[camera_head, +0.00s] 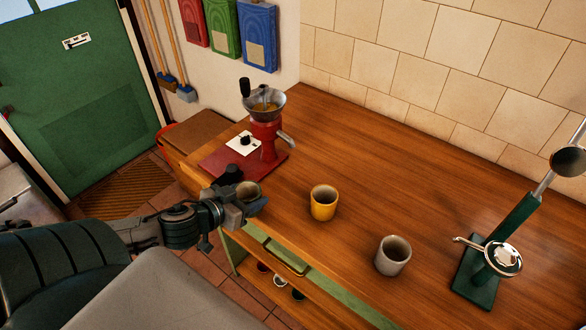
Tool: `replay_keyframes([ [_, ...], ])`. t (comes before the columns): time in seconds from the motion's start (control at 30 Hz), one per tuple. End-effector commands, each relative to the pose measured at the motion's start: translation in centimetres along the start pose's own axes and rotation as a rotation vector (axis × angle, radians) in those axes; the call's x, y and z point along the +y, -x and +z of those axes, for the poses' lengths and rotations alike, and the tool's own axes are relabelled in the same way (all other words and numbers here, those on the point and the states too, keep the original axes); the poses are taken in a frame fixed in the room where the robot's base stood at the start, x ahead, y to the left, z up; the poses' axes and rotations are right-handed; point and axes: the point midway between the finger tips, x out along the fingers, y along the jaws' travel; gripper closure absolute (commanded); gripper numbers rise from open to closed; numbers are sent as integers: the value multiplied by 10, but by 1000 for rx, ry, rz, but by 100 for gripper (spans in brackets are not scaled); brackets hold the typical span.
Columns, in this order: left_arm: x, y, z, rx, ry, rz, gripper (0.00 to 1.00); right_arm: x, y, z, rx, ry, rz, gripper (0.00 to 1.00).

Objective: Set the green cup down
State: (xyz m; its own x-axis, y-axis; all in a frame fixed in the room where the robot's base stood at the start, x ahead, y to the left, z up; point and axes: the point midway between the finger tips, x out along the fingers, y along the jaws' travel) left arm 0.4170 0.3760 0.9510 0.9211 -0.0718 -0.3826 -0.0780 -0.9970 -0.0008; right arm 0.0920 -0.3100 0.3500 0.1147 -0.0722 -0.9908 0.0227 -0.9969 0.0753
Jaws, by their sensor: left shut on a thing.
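My left gripper (240,206) reaches in from the left and is shut on a small cup. This cup (249,189) shows its rim and dull olive-brown inside; the gripper hides most of its outer wall, so its full colour is hard to tell. It is near the left front edge of the wooden counter (380,160), in front of the red grinder. I cannot tell whether its base touches the wood. A yellow cup (323,205) stands upright to its right, and a grey cup (392,256) stands further right. My right gripper is not in view.
A red grinder (265,140) with a metal hopper stands on the counter behind the held cup. A green press stand (497,255) with a metal handle is at the right. The counter's middle and back are clear. Shelves with small items lie under the front edge.

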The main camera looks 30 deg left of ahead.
Motion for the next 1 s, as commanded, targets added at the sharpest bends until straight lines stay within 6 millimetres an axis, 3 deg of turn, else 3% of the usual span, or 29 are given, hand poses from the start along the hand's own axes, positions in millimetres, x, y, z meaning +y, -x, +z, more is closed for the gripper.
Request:
replay_keyframes([
  [0.17,0,-27,-6,9,3,2,69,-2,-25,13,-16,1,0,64],
  [0.37,1,-53,-20,10,6,1,69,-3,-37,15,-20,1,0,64],
  [0.8,0,-116,-50,5,7,0,69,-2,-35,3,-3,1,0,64],
  [1.0,0,-129,-54,3,3,0,69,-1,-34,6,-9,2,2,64],
])
